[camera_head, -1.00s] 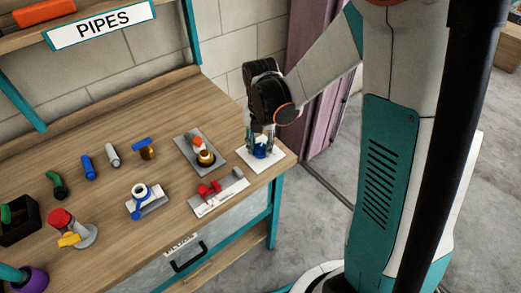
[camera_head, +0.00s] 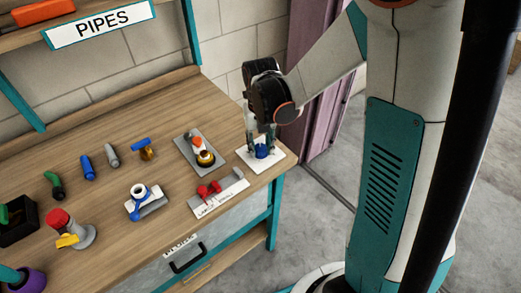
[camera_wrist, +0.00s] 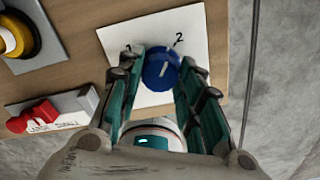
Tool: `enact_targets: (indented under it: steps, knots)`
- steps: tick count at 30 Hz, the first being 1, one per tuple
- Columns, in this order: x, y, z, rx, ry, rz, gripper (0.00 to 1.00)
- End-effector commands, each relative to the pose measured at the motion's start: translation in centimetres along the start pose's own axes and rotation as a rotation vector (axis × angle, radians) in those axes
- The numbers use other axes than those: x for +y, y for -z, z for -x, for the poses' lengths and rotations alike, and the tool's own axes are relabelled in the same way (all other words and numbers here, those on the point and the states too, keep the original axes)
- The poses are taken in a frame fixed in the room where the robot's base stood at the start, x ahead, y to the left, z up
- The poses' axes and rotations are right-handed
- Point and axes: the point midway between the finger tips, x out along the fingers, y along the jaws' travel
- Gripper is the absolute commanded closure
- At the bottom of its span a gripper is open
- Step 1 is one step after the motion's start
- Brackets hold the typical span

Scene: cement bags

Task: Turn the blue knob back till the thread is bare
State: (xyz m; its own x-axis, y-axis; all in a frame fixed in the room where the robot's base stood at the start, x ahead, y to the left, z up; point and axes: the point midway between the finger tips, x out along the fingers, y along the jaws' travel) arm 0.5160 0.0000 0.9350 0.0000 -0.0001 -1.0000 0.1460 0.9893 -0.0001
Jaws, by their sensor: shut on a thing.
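The blue knob (camera_head: 264,151) sits on a white plate (camera_head: 277,160) at the right end of the bench. In the wrist view the round blue knob (camera_wrist: 160,66) carries a pale pointer line, directed up and slightly right. The white plate (camera_wrist: 190,22) is marked 1 and 2 beside the knob. My gripper (camera_head: 261,143) points down over the plate, and its two fingers are shut on the knob, one on each side. The fingertips flank the knob in the wrist view. No thread is visible; whatever is under the knob is hidden.
Left of the plate are a grey plate with a yellow-and-black fitting (camera_head: 205,158) and a plate with red pieces (camera_head: 209,189). A white ring fitting with a blue handle (camera_head: 139,190) and several loose parts lie further left. The bench edge is close on the right.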

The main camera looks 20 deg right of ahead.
Motion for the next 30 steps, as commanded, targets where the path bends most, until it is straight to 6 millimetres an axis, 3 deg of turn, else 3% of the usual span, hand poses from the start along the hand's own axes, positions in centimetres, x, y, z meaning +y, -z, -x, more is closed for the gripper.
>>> enact_targets:
  steps: [2, 3, 5, 17, 30]
  knots:
    - [0.0, 0.0, 0.0, 0.0, 0.0, -0.001, 0.9]
    - [0.0, 0.0, 0.0, 0.0, 0.0, -0.001, 0.62]
    - [0.0, 0.0, 0.0, 0.0, 0.0, -0.002, 0.53]
    - [0.0, 0.0, 0.3, 0.0, 0.0, -0.003, 0.53]
    - [0.0, 0.0, 4.2, 0.0, 0.0, -0.004, 0.53]
